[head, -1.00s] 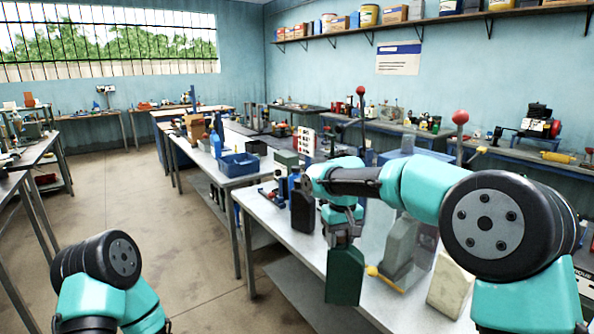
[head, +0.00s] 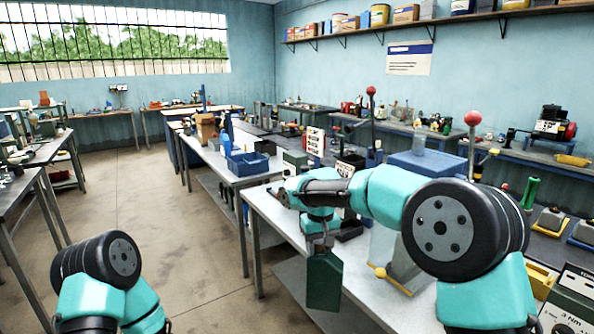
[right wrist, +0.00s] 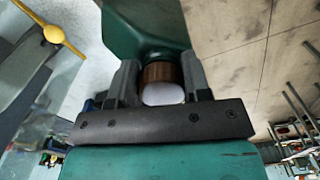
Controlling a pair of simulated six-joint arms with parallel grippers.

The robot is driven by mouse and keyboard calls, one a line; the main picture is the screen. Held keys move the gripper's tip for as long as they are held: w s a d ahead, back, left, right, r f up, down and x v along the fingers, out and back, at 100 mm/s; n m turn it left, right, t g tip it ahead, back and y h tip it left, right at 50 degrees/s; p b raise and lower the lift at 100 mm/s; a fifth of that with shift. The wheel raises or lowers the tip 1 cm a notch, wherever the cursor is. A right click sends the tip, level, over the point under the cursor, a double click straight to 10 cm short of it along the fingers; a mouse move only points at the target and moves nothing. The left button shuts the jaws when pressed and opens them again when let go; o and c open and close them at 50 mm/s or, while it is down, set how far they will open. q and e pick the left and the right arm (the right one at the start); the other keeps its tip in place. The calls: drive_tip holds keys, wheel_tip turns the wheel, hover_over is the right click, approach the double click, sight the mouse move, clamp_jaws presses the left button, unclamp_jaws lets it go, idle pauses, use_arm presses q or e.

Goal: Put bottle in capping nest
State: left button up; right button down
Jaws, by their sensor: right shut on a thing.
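My right gripper (head: 321,240) is shut on the neck of a dark green bottle (head: 324,283). The bottle hangs upright beside the near edge of the white bench, held clear of the floor. In the right wrist view the gripper (right wrist: 158,88) has a finger on each side of the brown neck, with a pale round end between them, and the green bottle body (right wrist: 150,28) widens beyond. Of my left arm only a link shows at lower left in the head view; its gripper is out of frame. I cannot make out which fixture is the capping nest.
The white bench (head: 268,208) runs alongside my right arm. A blue bin (head: 248,164) sits on the farther bench. Open floor (head: 150,230) lies to the left.

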sight(315, 282)
drive_tip(key=shift+m, duration=0.8)
drive_tip(key=f, duration=0.5)
drive_tip(key=w+f, duration=0.1)
drive_tip(key=f, duration=0.4)
drive_tip(key=w+f, duration=0.1)
drive_tip(key=f, duration=0.4)
drive_tip(key=shift+w+a+f, duration=0.1)
drive_tip(key=shift+a, duration=0.2)
use_arm(q)
drive_tip(key=shift+s+a, duration=0.2)
drive_tip(key=shift+a, duration=0.2)
use_arm(e)
wheel_tip(315, 282, down, 17)
drive_tip(key=s+m, duration=0.1)
drive_tip(key=shift+s+f+m, duration=0.2)
drive_tip(key=shift+s+m, duration=0.1)
drive_tip(key=s+f, duration=0.5)
drive_tip(key=f, duration=0.1)
drive_tip(key=shift+f, duration=0.25)
drive_tip(key=shift+s+d+r, duration=0.1)
